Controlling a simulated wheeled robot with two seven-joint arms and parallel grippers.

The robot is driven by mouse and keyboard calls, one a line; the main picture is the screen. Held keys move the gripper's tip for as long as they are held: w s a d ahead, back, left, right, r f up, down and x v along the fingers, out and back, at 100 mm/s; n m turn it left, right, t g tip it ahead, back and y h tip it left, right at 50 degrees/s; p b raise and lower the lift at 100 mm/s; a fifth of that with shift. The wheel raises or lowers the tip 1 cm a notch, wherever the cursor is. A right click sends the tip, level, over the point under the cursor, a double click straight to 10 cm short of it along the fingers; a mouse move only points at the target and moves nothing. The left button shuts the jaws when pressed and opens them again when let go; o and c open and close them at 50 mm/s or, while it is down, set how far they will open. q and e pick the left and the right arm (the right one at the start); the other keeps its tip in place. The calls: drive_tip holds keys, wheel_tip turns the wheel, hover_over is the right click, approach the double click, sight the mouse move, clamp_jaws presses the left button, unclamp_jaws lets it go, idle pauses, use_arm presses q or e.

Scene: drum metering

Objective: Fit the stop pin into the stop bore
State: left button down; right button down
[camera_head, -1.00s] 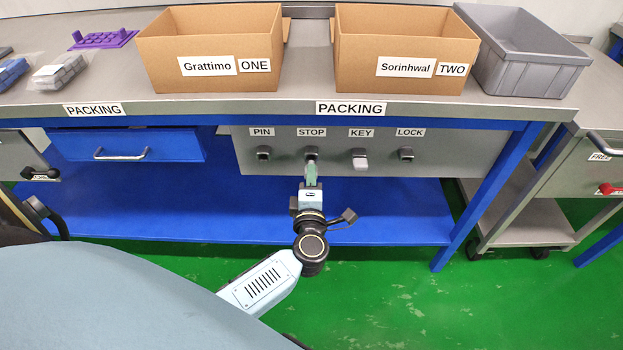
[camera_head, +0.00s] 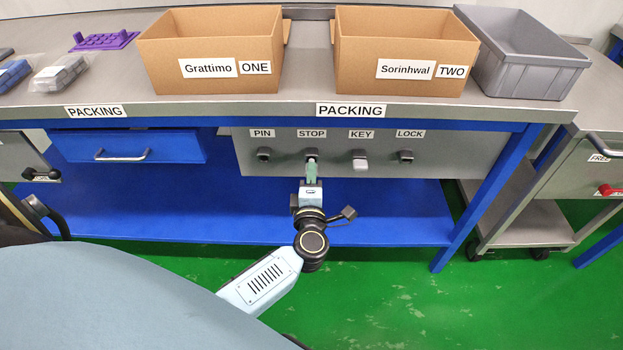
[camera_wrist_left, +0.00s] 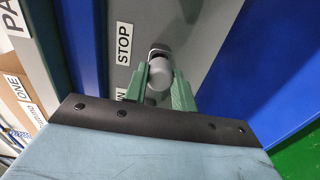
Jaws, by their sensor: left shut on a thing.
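The stop bore (camera_head: 311,153) is a dark fitting under the STOP label on the grey panel below the bench top. My left gripper (camera_head: 311,165) is at it, with its green fingers pointing to the panel. In the left wrist view the green fingers (camera_wrist_left: 160,88) are shut on a grey, round-ended stop pin (camera_wrist_left: 159,76). The pin's far end meets the dark bore fitting (camera_wrist_left: 159,50); how deep it sits cannot be seen. The fingers hide most of the pin in the head view. My right gripper is not in view.
The grey panel (camera_head: 450,155) also has fittings marked PIN (camera_head: 264,155), KEY (camera_head: 360,160) and LOCK (camera_head: 406,157). A blue drawer (camera_head: 125,146) is to the left. The bench top overhangs the panel. A blue shelf (camera_head: 390,212) lies below.

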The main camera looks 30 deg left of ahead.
use_arm(q)
drive_tip(key=shift+x, duration=1.1)
drive_tip(key=c, duration=1.1)
unclamp_jaws()
drive_tip(key=shift+o, duration=0.2)
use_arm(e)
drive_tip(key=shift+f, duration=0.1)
use_arm(q)
drive_tip(key=p+v, duration=0.2)
drive_tip(key=v, duration=1.1)
drive_tip(key=shift+s+d+p, duration=0.15)
drive_tip(key=shift+d+p, duration=0.05)
drive_tip(key=shift+p, duration=0.2)
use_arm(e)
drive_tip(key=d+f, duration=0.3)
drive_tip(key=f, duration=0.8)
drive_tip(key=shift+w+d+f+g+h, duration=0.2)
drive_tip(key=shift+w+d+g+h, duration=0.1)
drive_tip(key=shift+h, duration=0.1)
